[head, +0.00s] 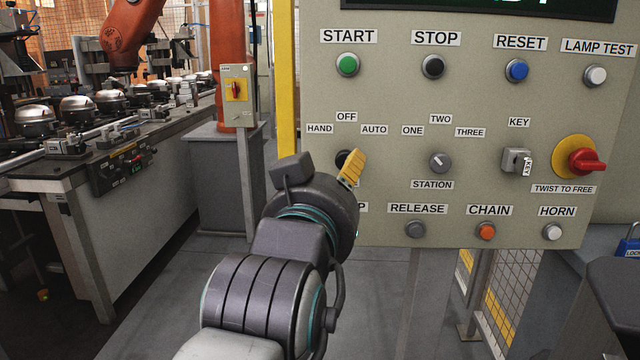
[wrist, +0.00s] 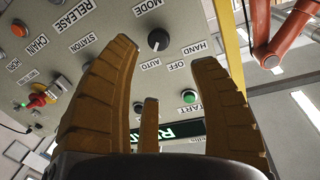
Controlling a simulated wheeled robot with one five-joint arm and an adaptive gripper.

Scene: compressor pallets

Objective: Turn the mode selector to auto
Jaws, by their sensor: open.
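The mode selector (wrist: 158,40) is a round dark knob on the grey control panel (head: 390,90). In the wrist view it shows beyond my fingertips, between them, with HAND, OFF and AUTO labels around it and MODE on the other side. In the head view the selector (head: 342,157) is mostly hidden behind my gripper (head: 352,168), below the OFF label. My gripper's ochre fingers (wrist: 165,52) are spread open and empty, in front of the panel. They appear apart from the knob. I cannot tell surely which label the knob's pointer faces.
The station selector (head: 440,163), key switch (head: 516,160) and red twist-to-free knob (head: 584,161) lie to the right. The START button (head: 347,65) is above. A yellow post (head: 286,80) stands left of the panel; a workbench (head: 130,220) is farther left.

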